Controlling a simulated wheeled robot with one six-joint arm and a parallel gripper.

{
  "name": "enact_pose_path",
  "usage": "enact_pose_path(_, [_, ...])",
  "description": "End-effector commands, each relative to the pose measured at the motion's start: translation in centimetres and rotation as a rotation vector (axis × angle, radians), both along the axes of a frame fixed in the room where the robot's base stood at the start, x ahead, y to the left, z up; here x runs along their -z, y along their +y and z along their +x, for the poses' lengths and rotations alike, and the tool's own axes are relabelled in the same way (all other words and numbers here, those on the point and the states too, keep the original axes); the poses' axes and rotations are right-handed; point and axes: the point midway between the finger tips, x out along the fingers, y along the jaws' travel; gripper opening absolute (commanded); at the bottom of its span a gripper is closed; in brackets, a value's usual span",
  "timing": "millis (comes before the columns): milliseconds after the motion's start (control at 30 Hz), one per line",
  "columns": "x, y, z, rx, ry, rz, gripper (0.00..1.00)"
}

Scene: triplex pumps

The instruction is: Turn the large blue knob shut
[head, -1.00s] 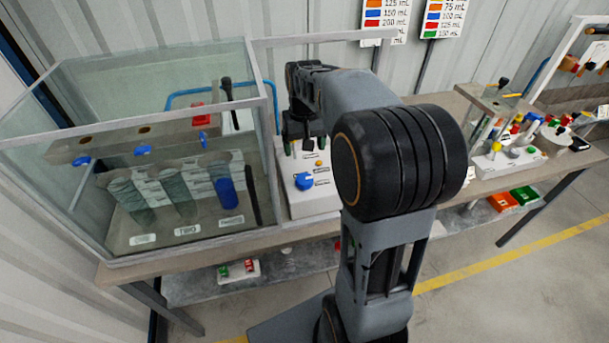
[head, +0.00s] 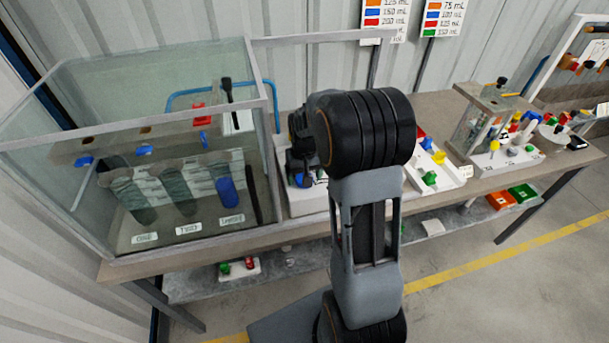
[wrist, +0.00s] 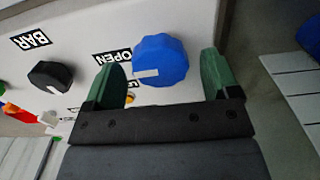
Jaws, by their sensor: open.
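The large blue knob (wrist: 161,60) sits on a white panel (wrist: 190,14) in the wrist view. Its white pointer mark faces left, just below the label OPEN (wrist: 113,56). My gripper (wrist: 162,70) is open, with one green-padded finger on each side of the knob. A gap shows between the knob and each finger, wider on the right. In the head view my gripper (head: 299,158) is over the white box beside the glass tank, and my arm largely hides the knob there.
A black knob (wrist: 51,77) and a BAR label (wrist: 31,40) are left of the blue knob. The glass tank (head: 150,85) stands close at the left. A white tray with coloured parts (head: 440,172) lies to the right on the bench.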

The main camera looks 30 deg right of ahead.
Motion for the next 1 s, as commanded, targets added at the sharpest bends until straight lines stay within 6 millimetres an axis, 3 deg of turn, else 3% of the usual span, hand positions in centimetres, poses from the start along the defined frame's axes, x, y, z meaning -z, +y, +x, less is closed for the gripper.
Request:
enact_pose_path(400, [0.50, 0.01, -0.03, 0.000, 0.000, 0.000, 0.81])
enact_pose_path(900, [0.47, 0.02, -0.03, 0.000, 0.000, 0.000, 0.33])
enact_pose_path(1000, [0.47, 0.01, -0.02, -0.002, 0.000, 0.000, 0.32])
